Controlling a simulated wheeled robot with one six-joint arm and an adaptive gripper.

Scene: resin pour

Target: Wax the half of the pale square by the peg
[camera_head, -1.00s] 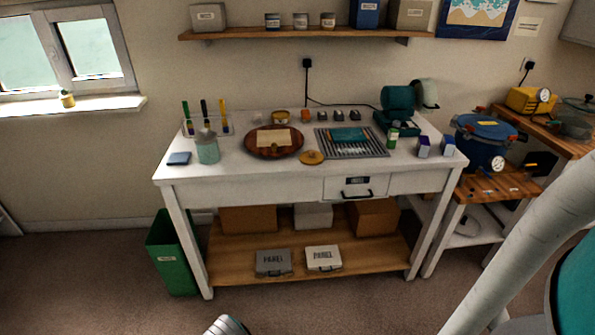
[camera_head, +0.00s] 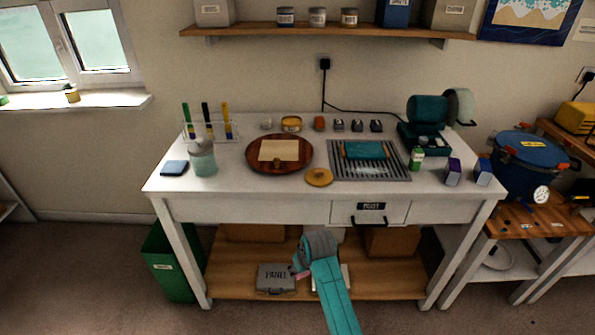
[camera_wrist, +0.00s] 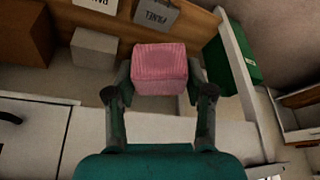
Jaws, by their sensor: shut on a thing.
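The pale square (camera_head: 265,151) lies on a round dark brown board (camera_head: 254,165) on the white workbench. A small brown thing, perhaps the peg (camera_head: 276,159), shows at its front edge; it is too small to be sure. My gripper (camera_wrist: 160,88) is shut on a pink ribbed block (camera_wrist: 160,66), with one finger on each side of it. In the head view my gripper (camera_head: 301,270) hangs low in front of the workbench, near the bottom shelf, well below the square.
A yellow round disc (camera_head: 319,177) and a grey grill (camera_head: 395,171) with a teal piece stand right of the board. A jar (camera_head: 203,160), pen rack and blue pad (camera_head: 174,168) are at left. Panel cases (camera_head: 273,278) lie on the lower shelf. A green bin (camera_head: 168,265) stands left.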

